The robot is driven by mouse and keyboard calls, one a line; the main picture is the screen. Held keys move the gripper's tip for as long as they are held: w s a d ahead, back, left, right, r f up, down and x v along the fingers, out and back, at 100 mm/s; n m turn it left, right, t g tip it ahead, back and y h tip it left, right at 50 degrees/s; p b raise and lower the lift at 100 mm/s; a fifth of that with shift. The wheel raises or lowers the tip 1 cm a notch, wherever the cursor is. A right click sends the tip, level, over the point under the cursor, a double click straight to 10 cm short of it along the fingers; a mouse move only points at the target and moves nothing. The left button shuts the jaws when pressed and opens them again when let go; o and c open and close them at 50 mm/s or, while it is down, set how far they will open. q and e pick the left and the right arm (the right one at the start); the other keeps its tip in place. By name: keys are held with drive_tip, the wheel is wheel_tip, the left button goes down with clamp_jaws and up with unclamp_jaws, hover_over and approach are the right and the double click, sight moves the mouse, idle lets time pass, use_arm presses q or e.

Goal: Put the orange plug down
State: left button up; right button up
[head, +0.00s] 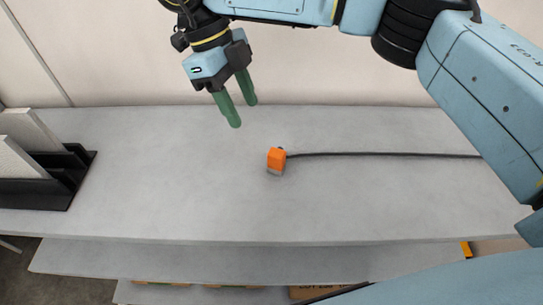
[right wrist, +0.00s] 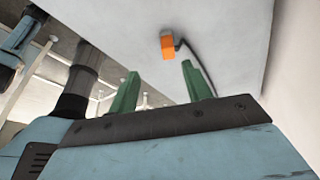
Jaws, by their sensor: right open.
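The orange plug (head: 276,159) rests on the grey table top near its middle, with its dark cable running off to the right. My right gripper (head: 243,112) is above the table, up and to the left of the plug, with its green fingers apart and nothing between them. In the right wrist view the plug (right wrist: 172,47) lies beyond the two green fingertips of my right gripper (right wrist: 160,75), clear of both. My left gripper does not show in either view.
A black rack (head: 62,187) with light panels stands at the left end of the table (head: 150,215). A pale wall rises behind. Lower shelves (head: 90,262) with boxes lie below the front edge. The table around the plug is clear except for the cable (head: 390,154).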

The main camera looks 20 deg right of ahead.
hover_over(274, 151)
drive_tip(key=w+a, duration=0.2)
drive_tip(key=shift+h, duration=0.3)
wheel_tip(274, 151, down, 6)
drive_tip(key=shift+s+d+f, duration=0.1)
drive_tip(key=shift+s, duration=0.05)
drive_tip(key=x, duration=0.2)
drive_tip(key=p+x, duration=0.1)
drive_tip(key=x, duration=0.2)
drive_tip(key=shift+s+d, duration=0.1)
drive_tip(key=shift+s, duration=0.15)
drive_tip(key=shift+f, duration=0.35)
drive_tip(key=shift+c, duration=0.4)
clamp_jaws()
